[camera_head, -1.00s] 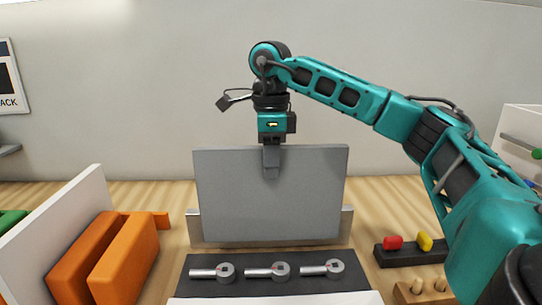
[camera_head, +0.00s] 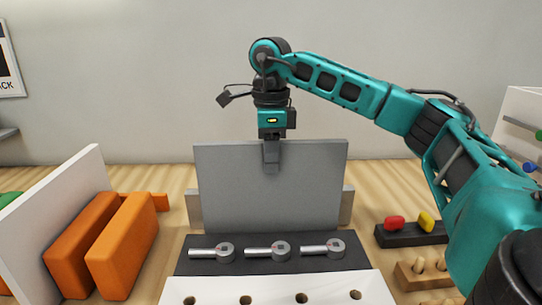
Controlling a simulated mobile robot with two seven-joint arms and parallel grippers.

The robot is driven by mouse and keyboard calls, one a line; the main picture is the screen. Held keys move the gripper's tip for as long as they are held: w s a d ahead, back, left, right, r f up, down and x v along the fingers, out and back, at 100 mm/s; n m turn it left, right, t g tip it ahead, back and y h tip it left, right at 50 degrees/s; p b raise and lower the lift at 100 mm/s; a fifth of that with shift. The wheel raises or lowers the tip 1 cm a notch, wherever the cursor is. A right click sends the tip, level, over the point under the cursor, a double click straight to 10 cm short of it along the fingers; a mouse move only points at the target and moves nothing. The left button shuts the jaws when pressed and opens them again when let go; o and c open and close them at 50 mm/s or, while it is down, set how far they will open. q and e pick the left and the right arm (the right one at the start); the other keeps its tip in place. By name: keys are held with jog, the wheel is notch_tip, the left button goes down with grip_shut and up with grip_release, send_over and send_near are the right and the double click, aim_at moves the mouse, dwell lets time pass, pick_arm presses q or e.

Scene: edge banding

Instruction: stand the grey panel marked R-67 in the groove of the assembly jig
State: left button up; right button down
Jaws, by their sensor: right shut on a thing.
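The grey panel (camera_head: 270,195) stands upright in the middle of the view, in front of the light grey jig (camera_head: 347,207), whose ends show on both sides of it. No R-67 marking can be read on the face turned to me. My right gripper (camera_head: 271,165) comes from above and is shut on the middle of the panel's top edge. The panel's lower edge is close to the dark tool mat; whether it sits in the groove is hidden from this view. My left gripper is not in view.
Several metal tools (camera_head: 268,251) lie on a dark mat in front of the panel. A white block with holes (camera_head: 320,288) is nearest me. Orange blocks (camera_head: 122,247) and a white board (camera_head: 62,215) stand left. A black holder (camera_head: 407,236) and wooden peg block (camera_head: 424,274) are right.

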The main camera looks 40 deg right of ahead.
jog(key=shift+r, duration=0.1)
jog(key=c, duration=1.1)
grip_release()
jog(key=shift+o, duration=1.4)
notch_tip(320, 180, up, 5)
jog(key=p, duration=0.5)
jog(key=shift+r+p, duration=0.3)
jog(key=shift+r, duration=0.65)
jog(key=shift+s, duration=0.1)
